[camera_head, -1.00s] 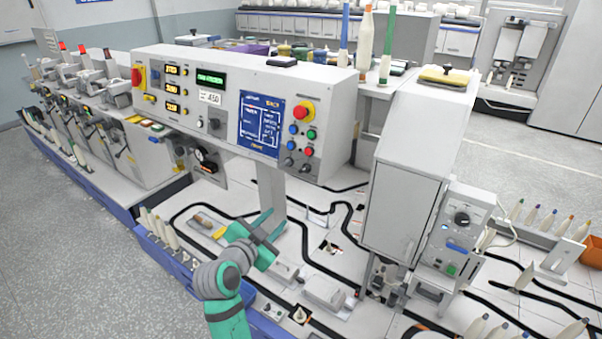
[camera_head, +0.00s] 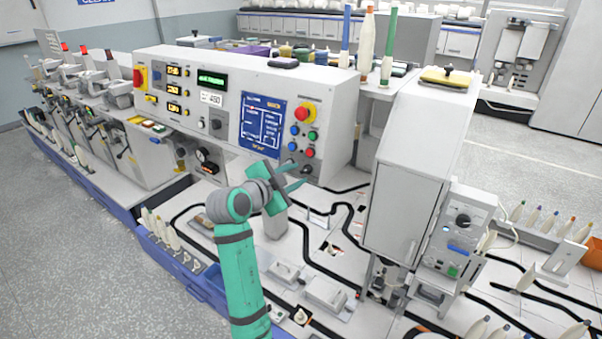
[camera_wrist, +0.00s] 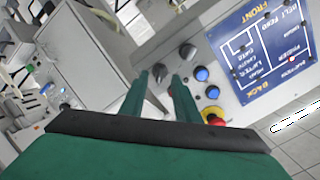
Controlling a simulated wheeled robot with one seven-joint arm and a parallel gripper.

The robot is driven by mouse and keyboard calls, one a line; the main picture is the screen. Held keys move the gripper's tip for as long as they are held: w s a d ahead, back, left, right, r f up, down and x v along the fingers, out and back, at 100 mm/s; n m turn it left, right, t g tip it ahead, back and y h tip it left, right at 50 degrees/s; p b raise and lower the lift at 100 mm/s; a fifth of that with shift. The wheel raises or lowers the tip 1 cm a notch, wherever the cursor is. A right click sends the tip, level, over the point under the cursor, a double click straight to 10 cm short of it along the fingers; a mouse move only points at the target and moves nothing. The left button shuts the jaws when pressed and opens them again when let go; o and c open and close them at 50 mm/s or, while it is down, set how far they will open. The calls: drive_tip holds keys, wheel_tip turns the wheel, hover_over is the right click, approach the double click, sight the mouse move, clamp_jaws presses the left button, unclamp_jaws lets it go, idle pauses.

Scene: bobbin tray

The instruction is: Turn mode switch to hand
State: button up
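The control panel (camera_head: 222,102) has two dark knobs in its lower right corner, below the coloured buttons. Their labels are too small to read, so I cannot tell which is the mode switch. In the wrist view, where the panel appears upside down, the right-hand knob of the pair (camera_wrist: 160,73) shows between my fingertips, and the other knob (camera_wrist: 188,52) lies just outside them. My gripper (camera_head: 302,177) is open, its two green fingers pointing at the knobs; it also shows in the wrist view (camera_wrist: 160,78). I cannot tell whether the fingers touch the knob.
A red emergency stop (camera_head: 304,112) and blue, green and red buttons sit just above the knobs. A grey cabinet (camera_head: 408,190) stands to the right. Another black knob (camera_head: 215,124) sits further left on the panel.

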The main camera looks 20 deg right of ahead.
sight(303, 172)
drive_tip(key=shift+x, duration=1.75)
drive_tip(key=shift+a, duration=0.2)
drive_tip(key=shift+s, duration=0.1)
clamp_jaws()
drive_tip(key=shift+d, duration=0.15)
